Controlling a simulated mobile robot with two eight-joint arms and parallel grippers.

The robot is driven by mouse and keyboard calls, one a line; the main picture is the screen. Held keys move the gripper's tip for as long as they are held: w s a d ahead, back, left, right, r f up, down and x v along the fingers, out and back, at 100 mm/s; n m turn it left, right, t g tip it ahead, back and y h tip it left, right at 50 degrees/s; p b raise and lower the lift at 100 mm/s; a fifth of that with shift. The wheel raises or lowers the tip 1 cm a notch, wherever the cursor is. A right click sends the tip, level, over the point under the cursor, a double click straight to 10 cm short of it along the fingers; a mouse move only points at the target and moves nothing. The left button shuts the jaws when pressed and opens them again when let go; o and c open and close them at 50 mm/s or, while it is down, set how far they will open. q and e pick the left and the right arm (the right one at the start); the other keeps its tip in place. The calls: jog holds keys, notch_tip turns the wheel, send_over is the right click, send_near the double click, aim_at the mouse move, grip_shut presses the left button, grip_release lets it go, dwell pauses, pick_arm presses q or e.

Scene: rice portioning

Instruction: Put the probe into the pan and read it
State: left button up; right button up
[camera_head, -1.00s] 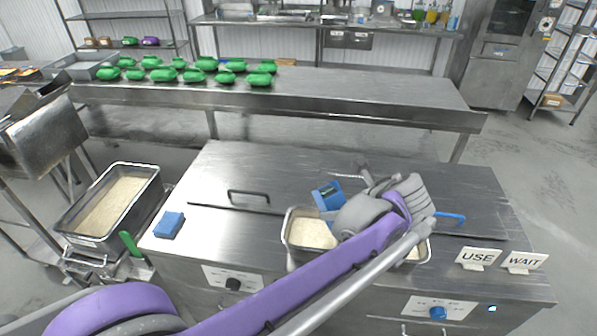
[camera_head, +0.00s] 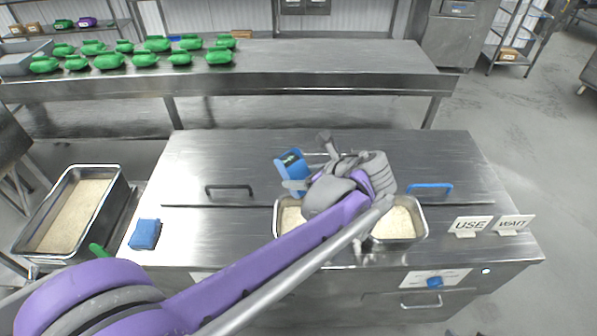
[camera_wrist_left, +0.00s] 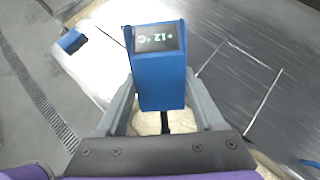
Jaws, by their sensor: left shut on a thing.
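My left gripper (camera_head: 297,185) is shut on the blue probe (camera_head: 291,164), whose body stands up between the fingers. In the left wrist view the probe (camera_wrist_left: 160,70) has a dark display that appears to read +12 °C. A thin dark stem runs down from it toward pale rice, but its tip is hidden. The steel pan (camera_head: 408,240) of rice sits in the counter under my left arm, which covers its middle. I cannot tell whether the stem is in the rice. My right gripper is not in view.
A blue block (camera_head: 145,234) lies on the counter's left. USE (camera_head: 470,226) and WAIT (camera_head: 512,224) signs stand at right. A larger rice pan (camera_head: 119,188) is at far left. Green items (camera_head: 145,61) line the back table. The counter behind the gripper is clear.

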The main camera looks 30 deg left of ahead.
pick_arm(q)
notch_tip(320, 180, down, 5)
jog(key=shift+s+r+b, duration=0.15)
jog(key=shift+b, duration=0.7)
notch_tip(320, 180, down, 6)
jog(key=b, duration=0.3)
jog(key=shift+f, duration=0.25)
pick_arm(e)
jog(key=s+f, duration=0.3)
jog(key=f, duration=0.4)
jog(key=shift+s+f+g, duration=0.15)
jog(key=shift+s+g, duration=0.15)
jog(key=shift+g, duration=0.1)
pick_arm(q)
jog(key=shift+r, duration=0.1)
dwell(2.9)
notch_tip(320, 180, up, 8)
jog(key=p, duration=0.3)
jog(key=shift+f+p, duration=0.2)
jog(key=shift+p, duration=0.1)
jog(key=shift+w+r+p, duration=0.2)
jog(key=shift+r+p, duration=0.35)
jog(key=shift+r, duration=0.65)
jog(key=shift+r+p, duration=0.3)
jog(key=shift+r, duration=0.75)
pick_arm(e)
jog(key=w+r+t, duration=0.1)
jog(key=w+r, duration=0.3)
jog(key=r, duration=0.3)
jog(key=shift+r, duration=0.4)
